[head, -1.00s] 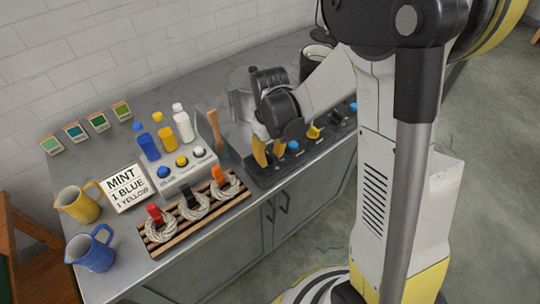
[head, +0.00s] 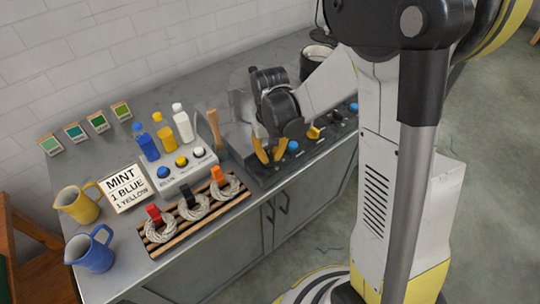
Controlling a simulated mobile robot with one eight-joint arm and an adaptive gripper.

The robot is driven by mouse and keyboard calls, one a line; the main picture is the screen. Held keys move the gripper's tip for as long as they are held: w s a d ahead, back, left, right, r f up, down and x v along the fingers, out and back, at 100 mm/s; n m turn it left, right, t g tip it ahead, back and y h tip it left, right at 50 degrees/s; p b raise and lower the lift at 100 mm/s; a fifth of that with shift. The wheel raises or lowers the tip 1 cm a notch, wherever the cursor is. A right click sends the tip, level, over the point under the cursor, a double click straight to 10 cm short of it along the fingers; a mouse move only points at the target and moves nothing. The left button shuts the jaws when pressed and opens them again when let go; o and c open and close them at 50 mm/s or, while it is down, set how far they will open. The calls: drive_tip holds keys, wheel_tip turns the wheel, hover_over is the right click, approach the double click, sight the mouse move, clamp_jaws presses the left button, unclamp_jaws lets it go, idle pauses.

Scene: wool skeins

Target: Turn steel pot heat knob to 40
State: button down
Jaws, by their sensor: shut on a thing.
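My gripper (head: 269,155) points down at the left part of the dark control strip (head: 262,180) on the counter's front edge. Its yellow fingers are shut on a small knob there, which they mostly hide; its setting cannot be read. A blue knob (head: 293,147) is just right of the fingers, and a yellow knob (head: 313,132) is further right. The steel pot (head: 240,106) stands behind the strip, largely hidden by my wrist.
A dark pot (head: 317,62) stands at the back right. Left of the strip are a wooden rack (head: 178,234) with skeins, a button box (head: 178,180), bottles (head: 183,126), a MINT sign (head: 123,187) and yellow (head: 78,204) and blue (head: 90,250) jugs.

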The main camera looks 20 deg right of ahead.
sight(270, 155)
drive_tip(key=m, duration=0.3)
drive_tip(key=shift+m, duration=2.2)
drive_tip(key=c, duration=1.5)
unclamp_jaws()
drive_tip(key=shift+o, duration=0.2)
drive_tip(key=shift+r, duration=0.15)
wheel_tip(270, 155, up, 12)
